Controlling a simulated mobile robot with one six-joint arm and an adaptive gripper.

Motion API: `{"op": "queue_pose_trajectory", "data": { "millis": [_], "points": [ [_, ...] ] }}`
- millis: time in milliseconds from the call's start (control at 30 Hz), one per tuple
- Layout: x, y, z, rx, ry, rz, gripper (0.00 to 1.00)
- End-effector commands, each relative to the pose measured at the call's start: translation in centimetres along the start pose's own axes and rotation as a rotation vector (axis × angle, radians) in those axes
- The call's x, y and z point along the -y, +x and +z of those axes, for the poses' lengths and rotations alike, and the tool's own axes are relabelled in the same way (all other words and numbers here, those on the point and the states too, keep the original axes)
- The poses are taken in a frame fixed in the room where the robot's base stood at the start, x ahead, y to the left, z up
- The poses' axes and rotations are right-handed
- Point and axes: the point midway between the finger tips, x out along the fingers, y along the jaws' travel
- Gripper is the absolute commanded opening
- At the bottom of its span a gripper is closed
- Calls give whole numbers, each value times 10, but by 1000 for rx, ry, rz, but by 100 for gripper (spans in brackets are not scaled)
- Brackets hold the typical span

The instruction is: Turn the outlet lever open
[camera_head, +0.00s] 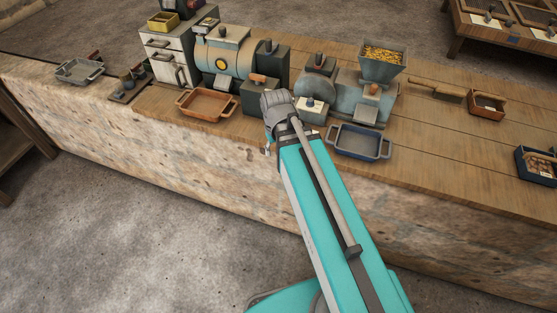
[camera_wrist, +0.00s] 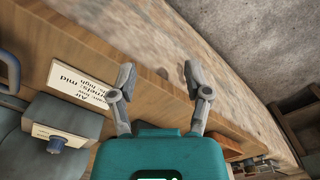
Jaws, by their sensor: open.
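I cannot pick out the outlet lever for certain in either view. The blue-grey machine (camera_head: 347,98) with a hopper of yellow kernels (camera_head: 383,55) stands on the bench right of my wrist in the head view. My gripper (camera_wrist: 160,82) is open and empty in the wrist view, its two fingers wide apart over the bench's front edge. Left of the fingers there are a white printed label (camera_wrist: 80,84) and a blue-grey housing with a dark blue knob (camera_wrist: 56,145). In the head view my arm hides part of the machines, and my fingers barely show.
A blue tray (camera_head: 358,152) lies right of my arm, and an orange-brown tray (camera_head: 207,114) lies left of it. A cream cabinet (camera_head: 166,62) and a round machine with a yellow dial (camera_head: 221,64) stand further left. Bare bench (camera_head: 445,135) shows to the right.

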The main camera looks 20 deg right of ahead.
Motion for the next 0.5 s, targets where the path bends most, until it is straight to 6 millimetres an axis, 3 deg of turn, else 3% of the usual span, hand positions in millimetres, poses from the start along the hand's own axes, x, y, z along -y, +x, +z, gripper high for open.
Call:
{"op": "queue_pose_trajectory", "data": {
  "millis": [200,500],
  "points": [
    [2,13,15,0,82,0,63],
    [1,15,18,0,111,0,63]
  ]
}}
